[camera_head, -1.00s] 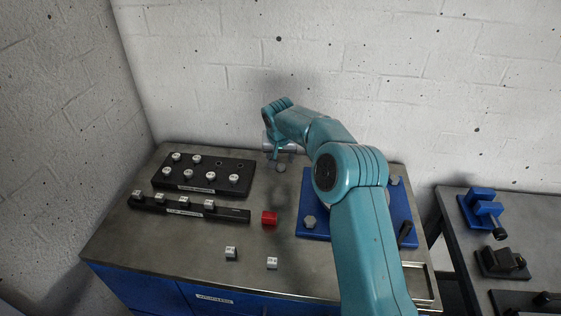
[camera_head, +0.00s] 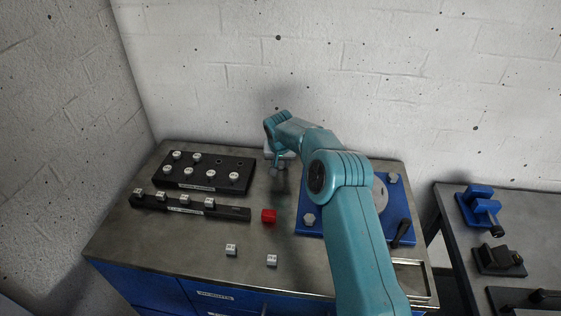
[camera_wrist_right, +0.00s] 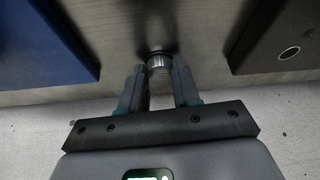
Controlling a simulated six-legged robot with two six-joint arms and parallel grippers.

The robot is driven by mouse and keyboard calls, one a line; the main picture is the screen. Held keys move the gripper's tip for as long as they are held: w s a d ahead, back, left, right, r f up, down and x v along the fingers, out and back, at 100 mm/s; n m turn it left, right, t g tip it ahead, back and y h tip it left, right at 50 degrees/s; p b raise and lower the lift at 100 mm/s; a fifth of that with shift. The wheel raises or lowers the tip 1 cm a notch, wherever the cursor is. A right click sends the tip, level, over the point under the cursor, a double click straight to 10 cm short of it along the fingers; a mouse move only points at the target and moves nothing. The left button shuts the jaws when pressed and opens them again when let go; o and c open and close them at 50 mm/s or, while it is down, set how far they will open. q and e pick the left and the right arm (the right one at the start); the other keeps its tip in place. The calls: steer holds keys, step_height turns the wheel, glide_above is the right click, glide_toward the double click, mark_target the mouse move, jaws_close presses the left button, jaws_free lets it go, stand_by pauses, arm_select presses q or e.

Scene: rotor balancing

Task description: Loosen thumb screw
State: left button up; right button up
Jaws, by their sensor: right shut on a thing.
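My right gripper (camera_head: 280,182) is low over the bench, between the black block and the blue plate (camera_head: 309,232). In the wrist view its fingers (camera_wrist_right: 158,73) are shut on a small knurled metal piece, which looks like a thumb screw (camera_wrist_right: 157,61). Whether it touches the bench I cannot tell. Grey knobs stand on the blue plate at its front left (camera_head: 309,219) and back right (camera_head: 393,178). A pale rotor disc (camera_head: 380,193) on the plate is partly hidden by my right arm. My left gripper is not in view.
A black block (camera_head: 208,181) with several white-topped weights and empty holes sits at the back left, with a black rail (camera_head: 228,213) before it. A side table (camera_head: 455,235) stands at the right.

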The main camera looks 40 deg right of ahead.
steer(key=n+y, duration=0.1)
steer(key=n, duration=0.1)
steer(key=shift+d+n+t, duration=0.15)
steer(key=shift+n+t, duration=0.15)
steer(key=shift+n, duration=0.1)
steer(key=shift+s+d+r+n+t+y+p, duration=0.15)
steer(key=shift+n+y, duration=0.25)
steer(key=shift+n, duration=0.7)
steer(key=shift+w+d+f+n+t+y+p, duration=0.15)
steer(key=shift+n+y, duration=0.25)
steer(key=shift+n, duration=0.7)
steer(key=shift+s+a+r, duration=0.1)
steer(key=o, duration=1.1)
steer(key=shift+c, duration=0.2)
steer(key=b+v, duration=0.2)
steer(key=v, duration=1.4)
steer(key=shift+r, duration=0.2)
